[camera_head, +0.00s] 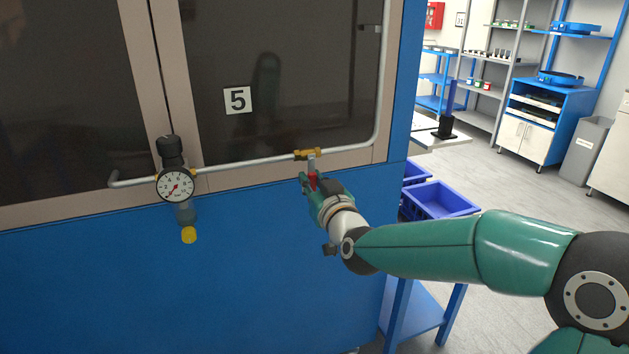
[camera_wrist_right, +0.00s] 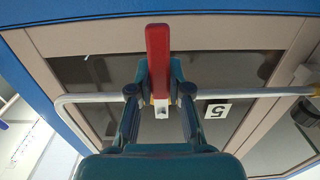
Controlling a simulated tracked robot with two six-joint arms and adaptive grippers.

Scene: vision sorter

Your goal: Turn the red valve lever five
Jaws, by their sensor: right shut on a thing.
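The red valve lever (camera_head: 312,180) hangs down from a brass valve (camera_head: 307,153) on the grey pipe in the head view. My right gripper (camera_head: 311,186) is at the lever and mostly covers it. In the right wrist view the red lever (camera_wrist_right: 158,55) stands between the two fingers of my right gripper (camera_wrist_right: 159,80), which are shut on it. My left gripper is not in view.
A pressure gauge (camera_head: 175,185) with a black knob and a yellow-ended part sits on the pipe to the left. Blue crates (camera_head: 440,199) stand on a blue stand to the right of the cabinet. Shelves and a cupboard (camera_head: 528,139) are at the back right.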

